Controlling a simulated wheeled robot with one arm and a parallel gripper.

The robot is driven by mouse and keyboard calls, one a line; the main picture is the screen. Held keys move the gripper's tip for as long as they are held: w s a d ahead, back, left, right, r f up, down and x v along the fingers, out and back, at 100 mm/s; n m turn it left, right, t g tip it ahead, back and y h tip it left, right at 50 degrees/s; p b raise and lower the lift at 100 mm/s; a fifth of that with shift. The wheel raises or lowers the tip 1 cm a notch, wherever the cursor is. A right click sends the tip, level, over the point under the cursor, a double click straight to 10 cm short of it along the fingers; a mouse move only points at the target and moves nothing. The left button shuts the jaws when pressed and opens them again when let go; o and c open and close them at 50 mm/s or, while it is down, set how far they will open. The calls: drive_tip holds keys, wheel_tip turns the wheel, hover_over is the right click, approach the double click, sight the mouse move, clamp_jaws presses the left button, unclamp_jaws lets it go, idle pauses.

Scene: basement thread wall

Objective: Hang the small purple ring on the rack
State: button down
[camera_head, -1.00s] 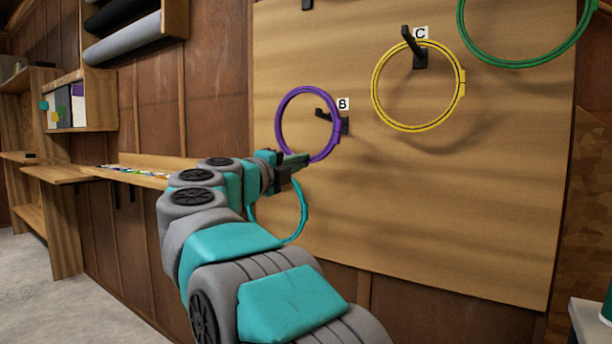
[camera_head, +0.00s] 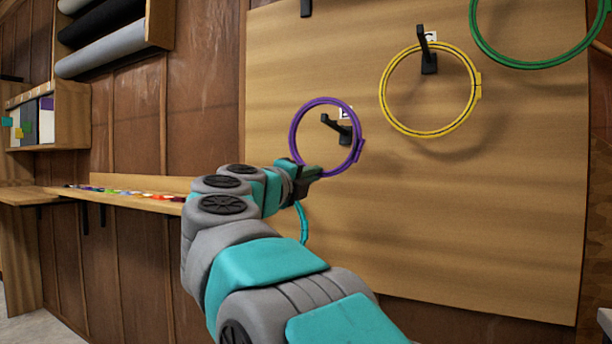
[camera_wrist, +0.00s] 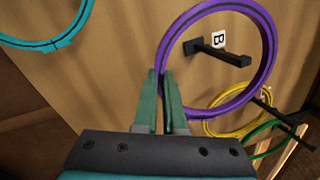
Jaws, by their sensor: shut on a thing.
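My gripper (camera_head: 309,176) is shut on the lower rim of the purple ring (camera_head: 295,127), which it holds up in front of the board. The black peg at label B (camera_head: 338,127) shows through the ring's opening in the head view. In the wrist view the purple ring (camera_wrist: 272,50) rises from between my fingers (camera_wrist: 168,103), and the peg (camera_wrist: 222,53) also shows inside its outline. I cannot tell whether the peg's tip passes through the ring. The rack is a wooden board (camera_head: 480,220) with black pegs.
A yellow ring (camera_head: 384,88) hangs on the peg at C (camera_head: 428,62). A green ring (camera_head: 520,65) is at upper right. A teal ring (camera_head: 302,224) is partly hidden behind my arm. A shelf (camera_head: 130,202) runs along the left wall.

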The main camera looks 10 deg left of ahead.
drive_tip(key=shift+w+d+f+b, duration=0.3)
drive_tip(key=shift+w+d+f, duration=0.25)
drive_tip(key=shift+w, duration=0.65)
drive_tip(key=shift+w+d+f+b, duration=0.35)
drive_tip(key=shift+w+f, duration=0.35)
drive_tip(key=shift+w, duration=0.5)
drive_tip(key=shift+w+d+f+b, duration=0.25)
drive_tip(key=shift+w+d+f, duration=0.3)
drive_tip(key=shift+w, duration=0.65)
drive_tip(key=shift+a, duration=0.1)
drive_tip(key=c, duration=0.7)
unclamp_jaws()
drive_tip(key=shift+s, duration=0.1)
drive_tip(key=shift+r+b+v, duration=0.15)
drive_tip(key=shift+b+v, duration=0.05)
drive_tip(key=shift+v, duration=1.25)
drive_tip(key=shift+r+b+v, duration=0.15)
drive_tip(key=shift+b+v, duration=0.05)
drive_tip(key=shift+v, duration=1.3)
drive_tip(key=shift+r+b+v, duration=0.2)
drive_tip(key=shift+v, duration=1.25)
